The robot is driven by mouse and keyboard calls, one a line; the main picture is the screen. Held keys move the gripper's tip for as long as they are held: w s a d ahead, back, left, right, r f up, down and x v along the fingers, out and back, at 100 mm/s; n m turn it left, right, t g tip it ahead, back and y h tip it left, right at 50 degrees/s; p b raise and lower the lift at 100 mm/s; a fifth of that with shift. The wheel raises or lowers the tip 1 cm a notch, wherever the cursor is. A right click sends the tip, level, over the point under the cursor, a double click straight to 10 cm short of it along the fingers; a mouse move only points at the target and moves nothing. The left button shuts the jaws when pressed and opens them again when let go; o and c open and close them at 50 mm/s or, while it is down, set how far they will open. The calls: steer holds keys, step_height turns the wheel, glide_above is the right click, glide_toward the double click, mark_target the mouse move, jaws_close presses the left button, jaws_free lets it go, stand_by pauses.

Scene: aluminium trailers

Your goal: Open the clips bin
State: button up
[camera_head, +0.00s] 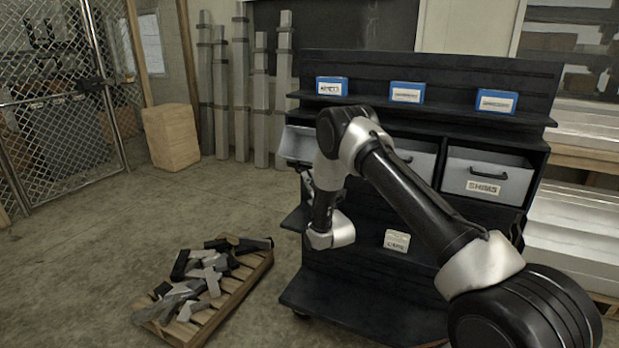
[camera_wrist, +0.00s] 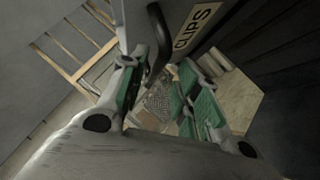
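The clips bin is a light grey drawer (camera_head: 297,143) at the left end of the bin row, partly hidden behind my arm. In the wrist view its "CLIPS" label (camera_wrist: 195,27) and black curved handle (camera_wrist: 158,38) are at the top, tilted by the camera angle. My gripper (camera_wrist: 160,78) has its two green-padded fingers apart, with the handle's lower end near the gap between them. I cannot tell whether a finger touches the handle. In the head view my gripper (camera_head: 306,179) is just below the bin's front.
A bin labelled "SHIMS" (camera_head: 487,177) and another grey bin (camera_head: 415,158) sit to the right in the dark shelf unit (camera_head: 430,65). Blue boxes (camera_head: 407,92) stand above. A small white box (camera_head: 397,240) is lower. A pallet of metal offcuts (camera_head: 238,293) lies at left.

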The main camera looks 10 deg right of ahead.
steer(key=v, duration=0.9)
steer(key=shift+s+d, duration=0.15)
steer(key=shift+s, duration=0.05)
